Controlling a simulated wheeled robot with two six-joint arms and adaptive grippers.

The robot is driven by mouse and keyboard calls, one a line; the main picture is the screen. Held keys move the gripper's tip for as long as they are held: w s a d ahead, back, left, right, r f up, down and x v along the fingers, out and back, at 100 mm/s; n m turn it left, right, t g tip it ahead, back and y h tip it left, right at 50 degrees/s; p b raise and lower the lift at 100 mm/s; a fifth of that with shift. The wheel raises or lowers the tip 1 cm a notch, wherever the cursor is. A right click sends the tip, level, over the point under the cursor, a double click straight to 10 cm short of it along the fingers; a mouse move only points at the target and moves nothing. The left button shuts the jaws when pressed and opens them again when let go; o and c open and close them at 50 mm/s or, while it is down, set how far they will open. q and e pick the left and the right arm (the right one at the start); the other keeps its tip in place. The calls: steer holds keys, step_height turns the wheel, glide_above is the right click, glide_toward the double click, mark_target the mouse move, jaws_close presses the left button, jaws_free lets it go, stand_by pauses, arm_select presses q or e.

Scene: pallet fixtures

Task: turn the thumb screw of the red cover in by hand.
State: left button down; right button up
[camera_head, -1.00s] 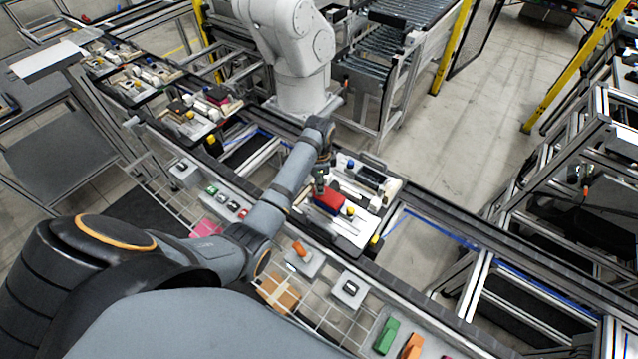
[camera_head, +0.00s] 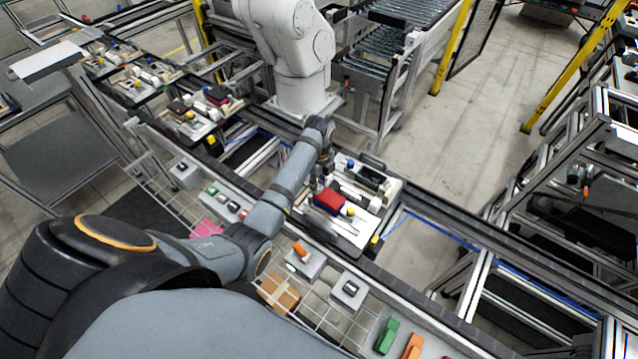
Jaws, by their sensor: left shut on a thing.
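The red cover (camera_head: 330,201) lies on a pale fixture plate (camera_head: 366,222) on the pallet, just right of the picture's middle. My left arm reaches across from the lower left. My left gripper (camera_head: 322,184) points down at the far left end of the red cover. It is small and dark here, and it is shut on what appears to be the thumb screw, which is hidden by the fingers. My right gripper is not in view.
A dark block (camera_head: 373,177) and white parts share the pallet. A white robot arm (camera_head: 297,60) stands behind the conveyor. In front are a wire rack, an orange part (camera_head: 300,249) and a green part (camera_head: 387,336). More loaded pallets stand at the left.

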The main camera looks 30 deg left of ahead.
arm_select(q)
steer(key=shift+m, duration=0.9)
steer(key=c, duration=1.1)
jaws_free()
steer(key=shift+c, duration=0.2)
step_height(320, 180, up, 8)
steer(key=shift+f, duration=0.25)
